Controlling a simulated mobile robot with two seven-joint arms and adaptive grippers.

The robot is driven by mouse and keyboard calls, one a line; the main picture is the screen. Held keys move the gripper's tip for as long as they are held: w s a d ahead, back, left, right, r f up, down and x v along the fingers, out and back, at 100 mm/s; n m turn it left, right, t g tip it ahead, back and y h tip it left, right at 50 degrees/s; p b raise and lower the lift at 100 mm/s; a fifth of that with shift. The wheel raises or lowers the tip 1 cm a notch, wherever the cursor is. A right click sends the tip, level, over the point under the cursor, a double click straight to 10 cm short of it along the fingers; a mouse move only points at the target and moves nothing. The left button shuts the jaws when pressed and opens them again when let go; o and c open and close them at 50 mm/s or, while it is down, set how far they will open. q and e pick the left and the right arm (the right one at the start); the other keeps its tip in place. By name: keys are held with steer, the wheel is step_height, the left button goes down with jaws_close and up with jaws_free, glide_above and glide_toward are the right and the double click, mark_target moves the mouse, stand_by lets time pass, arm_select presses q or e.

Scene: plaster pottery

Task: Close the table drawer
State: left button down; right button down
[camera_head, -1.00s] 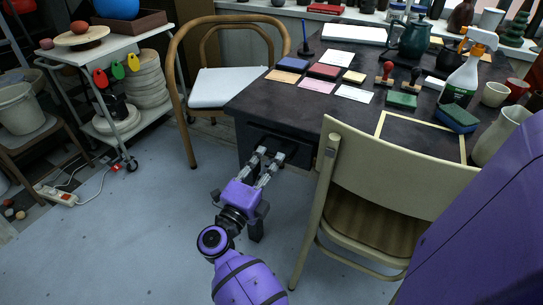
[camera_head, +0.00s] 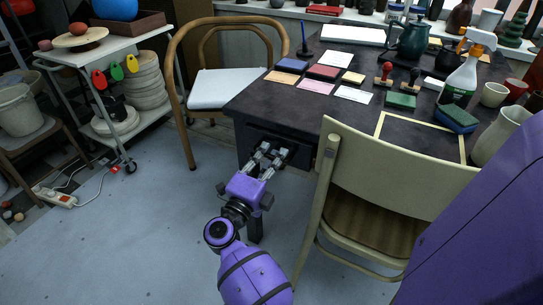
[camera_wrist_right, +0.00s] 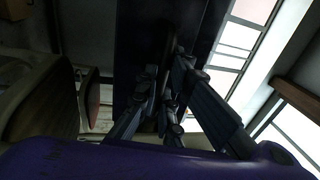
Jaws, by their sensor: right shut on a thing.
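The dark table (camera_head: 262,104) stands in the middle of the head view, with its black drawer (camera_head: 300,157) under the near edge of the top. My right gripper (camera_head: 272,152) is at the drawer front, with its fingers closed on the drawer handle. The handle is mostly hidden by the fingers and is hard to make out against the dark front. In the right wrist view my fingers (camera_wrist_right: 165,100) come together on a dark part, in deep shadow. How far the drawer stands out is hard to tell. My left gripper is not in view.
A cream chair (camera_head: 395,175) stands close to the right of the drawer. A wooden armchair (camera_head: 222,85) is at the table's left side. A white trolley (camera_head: 98,45) stands further left. The floor (camera_head: 150,220) left of my arm is clear.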

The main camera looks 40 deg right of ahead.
mark_target(277, 149)
steer(key=x, duration=0.4)
steer(key=shift+w+d+f, duration=0.1)
steer(key=shift+d+f, duration=0.15)
steer(key=shift+f, duration=0.05)
steer(key=c, duration=2.2)
jaws_free()
steer(key=shift+o, duration=0.2)
steer(key=v, duration=1.2)
steer(key=shift+f, duration=0.1)
